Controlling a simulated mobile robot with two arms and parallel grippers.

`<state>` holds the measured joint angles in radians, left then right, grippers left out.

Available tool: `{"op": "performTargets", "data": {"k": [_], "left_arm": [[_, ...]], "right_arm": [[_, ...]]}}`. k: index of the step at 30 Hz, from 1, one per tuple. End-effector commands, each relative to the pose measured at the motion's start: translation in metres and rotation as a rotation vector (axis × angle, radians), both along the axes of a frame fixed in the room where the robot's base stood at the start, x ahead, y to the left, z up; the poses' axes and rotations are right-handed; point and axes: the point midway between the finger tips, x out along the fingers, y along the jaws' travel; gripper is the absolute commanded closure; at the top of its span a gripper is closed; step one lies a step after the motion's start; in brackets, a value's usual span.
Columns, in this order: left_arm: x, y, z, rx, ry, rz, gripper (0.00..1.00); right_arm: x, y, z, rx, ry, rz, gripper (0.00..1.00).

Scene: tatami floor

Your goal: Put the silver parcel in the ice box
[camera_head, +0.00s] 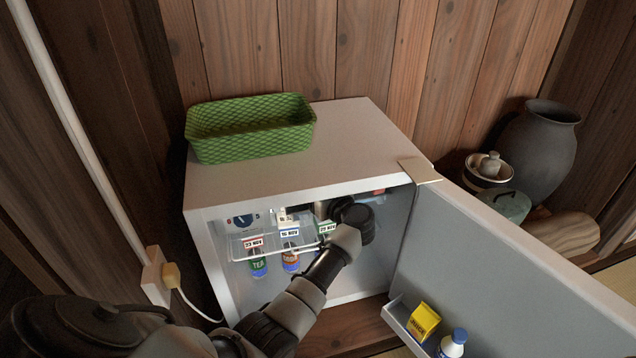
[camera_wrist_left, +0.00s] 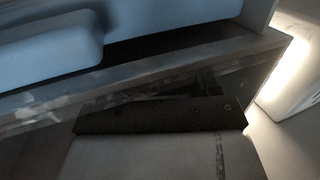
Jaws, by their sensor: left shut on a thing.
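The white fridge (camera_head: 290,190) stands open, its door swung to the right. My left arm reaches into its upper interior, and the dark wrist end (camera_head: 355,220) is inside the opening. The fingers are hidden there in the head view. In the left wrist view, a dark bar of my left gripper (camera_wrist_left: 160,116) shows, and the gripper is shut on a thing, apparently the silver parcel. The parcel's outline cannot be told in the dim, blurred picture. A pale rounded block is above left in that view; I cannot tell whether it is the ice box. My right gripper is not in view.
A green basket (camera_head: 250,146) sits on the fridge. The open door (camera_head: 500,270) bounds the right side; its rack holds a yellow box (camera_head: 423,322) and a white bottle (camera_head: 452,346). Pots stand beyond it.

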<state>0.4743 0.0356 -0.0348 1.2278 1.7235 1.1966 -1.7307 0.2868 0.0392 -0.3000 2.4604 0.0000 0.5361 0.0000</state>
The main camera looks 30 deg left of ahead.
Motion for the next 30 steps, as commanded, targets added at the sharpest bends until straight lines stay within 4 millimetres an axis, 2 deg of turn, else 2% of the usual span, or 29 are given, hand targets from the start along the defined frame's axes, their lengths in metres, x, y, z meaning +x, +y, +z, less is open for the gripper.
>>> {"op": "performTargets", "data": {"k": [13, 14, 19, 20, 30], "left_arm": [[-0.0005, 0.0002, -0.0003, 0.0, -0.001, 0.0, 0.66], [-0.0005, 0.0002, -0.0002, 0.001, -0.001, 0.0, 0.37], [-0.0004, 0.0001, -0.0002, 0.0, -0.001, 0.0, 0.11], [-0.0005, 0.0002, -0.0002, 0.0, -0.001, 0.0, 0.09], [-0.0024, -0.0047, 0.0004, -0.001, 0.002, -0.001, 0.09]], "right_arm": [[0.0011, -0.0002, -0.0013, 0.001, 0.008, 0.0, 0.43], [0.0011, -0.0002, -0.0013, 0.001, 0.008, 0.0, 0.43], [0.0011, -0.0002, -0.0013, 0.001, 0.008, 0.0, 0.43], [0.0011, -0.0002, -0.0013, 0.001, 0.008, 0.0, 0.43], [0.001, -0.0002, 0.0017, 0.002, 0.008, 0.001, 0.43]]}}
